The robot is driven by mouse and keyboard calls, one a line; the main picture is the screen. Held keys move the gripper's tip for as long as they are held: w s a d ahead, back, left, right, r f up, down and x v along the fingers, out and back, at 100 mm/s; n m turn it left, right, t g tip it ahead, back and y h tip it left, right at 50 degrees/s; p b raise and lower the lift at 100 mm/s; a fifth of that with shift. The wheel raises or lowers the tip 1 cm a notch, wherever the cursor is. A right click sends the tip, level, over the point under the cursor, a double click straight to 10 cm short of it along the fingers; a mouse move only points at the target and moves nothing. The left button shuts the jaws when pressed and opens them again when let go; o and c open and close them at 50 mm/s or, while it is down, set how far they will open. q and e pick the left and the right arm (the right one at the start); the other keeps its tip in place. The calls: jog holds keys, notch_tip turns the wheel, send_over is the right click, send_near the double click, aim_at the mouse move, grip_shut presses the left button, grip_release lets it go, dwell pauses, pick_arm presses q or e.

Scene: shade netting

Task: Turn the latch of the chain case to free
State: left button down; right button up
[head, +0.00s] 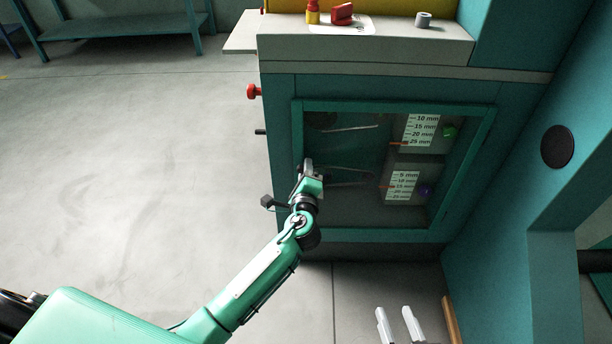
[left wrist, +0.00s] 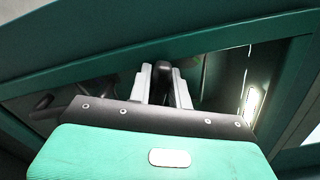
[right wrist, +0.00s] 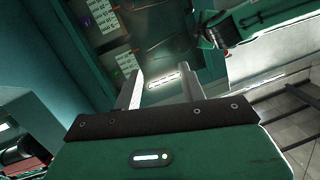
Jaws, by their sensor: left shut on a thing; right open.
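The chain case is the teal cabinet with a framed dark window (head: 380,235) in its front. My left gripper (head: 307,166) is at the left side of this frame. In the left wrist view, its fingers (left wrist: 163,90) are shut on a dark upright latch handle (left wrist: 162,70), one finger on each side. The gripper hides the latch in the head view, and how far it is turned cannot be told. My right gripper (head: 398,325) is open and empty, low in front of the case; its spread fingers also show in the right wrist view (right wrist: 162,90).
Behind the window are two white millimetre scales (head: 421,130) with red pointers, a green knob (head: 449,132) and a purple one (head: 425,190). A red knob (head: 254,91) juts from the cabinet's left side. A teal post (head: 575,110) stands right. The floor at left is clear.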

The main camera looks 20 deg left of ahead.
pick_arm(q)
jog(key=n, duration=0.1)
jog(key=n+b, duration=0.1)
jog(key=shift+f+n, duration=0.2)
jog(key=shift+n, duration=0.1)
jog(key=shift+a+n+b, duration=0.1)
jog(key=shift+n+b, duration=0.7)
jog(key=shift+n, duration=0.4)
pick_arm(e)
jog(key=w+d+r+t, duration=0.1)
jog(key=d+r+t, duration=0.1)
jog(key=r+t, duration=0.2)
jog(key=w+d+r+t, duration=0.2)
jog(key=r+t, duration=0.3)
jog(key=r, duration=0.6)
jog(key=shift+d+r+t+y, duration=0.2)
jog(key=shift+t+y, duration=0.1)
jog(key=shift+y, duration=0.1)
jog(key=shift+w, duration=0.1)
pick_arm(q)
jog(key=c, duration=1.4)
grip_release()
jog(key=shift+o, duration=0.2)
jog(key=shift+s, duration=0.1)
